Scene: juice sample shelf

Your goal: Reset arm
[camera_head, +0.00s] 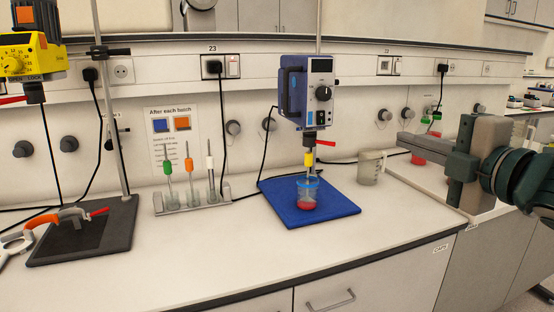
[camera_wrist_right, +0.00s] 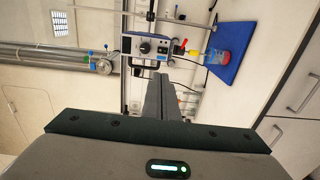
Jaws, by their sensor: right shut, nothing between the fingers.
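My right gripper (camera_head: 404,141) reaches in from the right edge of the head view, its fingers pointing left. It is shut and empty, held in the air above the right part of the bench. In the right wrist view the closed fingers (camera_wrist_right: 160,80) point up the picture, with nothing between them. A blue overhead stirrer (camera_head: 307,90) hangs over a blue mat (camera_head: 335,208). A beaker with red liquid (camera_head: 307,195) stands on the mat under the stirrer, a yellow piece on the shaft above it. My left gripper is not in view.
A rack (camera_head: 192,202) holding green, orange and white tools stands left of the mat. A clear jug (camera_head: 371,167) stands behind the mat's right side, near my gripper. A yellow stirrer (camera_head: 30,55) and dark stand base (camera_head: 85,237) are at left. The front bench strip is clear.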

